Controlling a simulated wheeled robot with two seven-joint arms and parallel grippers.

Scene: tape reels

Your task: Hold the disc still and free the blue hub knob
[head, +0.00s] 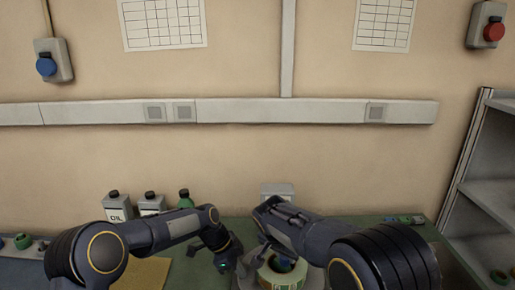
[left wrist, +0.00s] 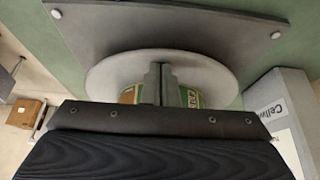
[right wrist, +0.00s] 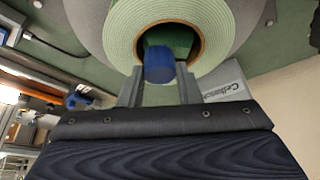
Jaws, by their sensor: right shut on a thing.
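The tape reel (head: 283,277) lies on a round grey disc (head: 315,281) at the bottom of the head view. In the right wrist view the pale green tape roll (right wrist: 122,28) surrounds a brown-edged core with the blue hub knob (right wrist: 160,66) in it. My right gripper (right wrist: 160,88) has one finger on each side of the knob and is shut on it. My left gripper (head: 230,262) is left of the reel. In the left wrist view its fingers (left wrist: 162,80) are together in front of the grey disc (left wrist: 110,75) and the roll's label. Whether they touch the disc is unclear.
Oil containers (head: 118,208) and a green bottle (head: 185,199) stand at the back left of the green bench (head: 350,222). A tan mat (head: 145,272) lies at front left. A grey shelf (head: 490,190) stands at the right. A grey box labelled "Cellw" (left wrist: 275,100) is near the disc.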

